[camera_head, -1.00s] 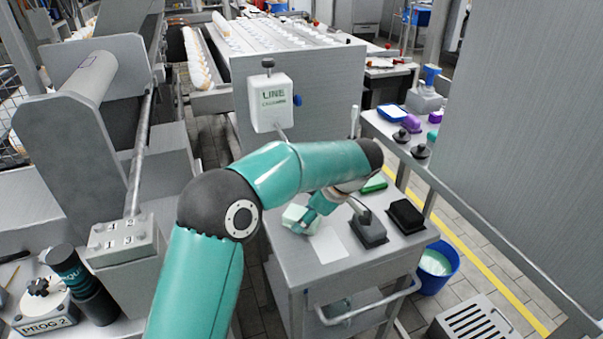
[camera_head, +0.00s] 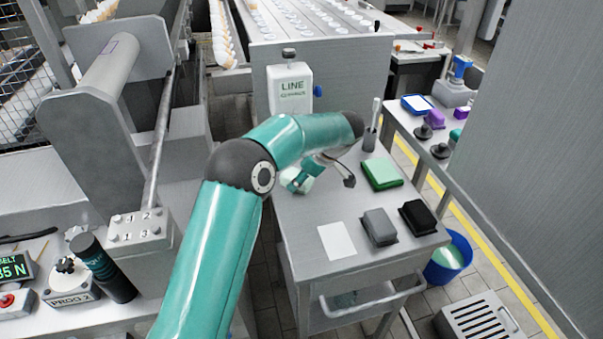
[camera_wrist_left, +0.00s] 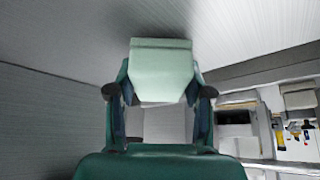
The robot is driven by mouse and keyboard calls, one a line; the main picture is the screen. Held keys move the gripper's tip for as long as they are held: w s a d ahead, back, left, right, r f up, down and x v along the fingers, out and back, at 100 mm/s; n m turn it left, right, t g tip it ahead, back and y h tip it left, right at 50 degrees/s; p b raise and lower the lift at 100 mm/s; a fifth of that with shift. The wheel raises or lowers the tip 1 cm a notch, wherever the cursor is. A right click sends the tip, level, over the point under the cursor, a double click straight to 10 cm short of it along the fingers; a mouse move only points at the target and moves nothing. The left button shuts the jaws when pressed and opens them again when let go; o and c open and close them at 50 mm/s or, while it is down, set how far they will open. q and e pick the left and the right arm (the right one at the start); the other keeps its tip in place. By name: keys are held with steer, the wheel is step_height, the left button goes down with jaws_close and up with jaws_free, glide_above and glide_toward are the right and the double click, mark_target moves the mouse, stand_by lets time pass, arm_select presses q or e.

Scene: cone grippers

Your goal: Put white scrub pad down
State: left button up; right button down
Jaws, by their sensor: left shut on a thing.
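The white scrub pad (camera_wrist_left: 160,72) is pale and blocky, gripped between the two fingers of my left gripper (camera_wrist_left: 160,95) in the left wrist view. In the head view the pad (camera_head: 289,177) is partly hidden by a teal finger. My left gripper (camera_head: 300,181) is shut on it at the far left part of the grey cart top (camera_head: 310,212). I cannot tell whether the pad touches the top. A flat white rectangle (camera_head: 337,240) lies bare on the cart top, nearer the front, apart from the pad. My right gripper is not in view.
A grey pad (camera_head: 379,227) and a black pad (camera_head: 417,218) sit right of the white rectangle. A green pad (camera_head: 382,174) lies behind them, and a dark holder with a handle (camera_head: 370,138) stands at the back. A blue bucket (camera_head: 449,258) is beside the cart.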

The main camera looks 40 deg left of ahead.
arm_select(q)
steer(key=shift+w+d, duration=0.2)
steer(key=shift+d, duration=0.05)
steer(key=shift+d+f+b, duration=0.1)
steer(key=shift+f+b, duration=0.35)
steer(key=shift+b, duration=0.15)
steer(key=o, duration=1.2)
steer(key=shift+r, duration=0.15)
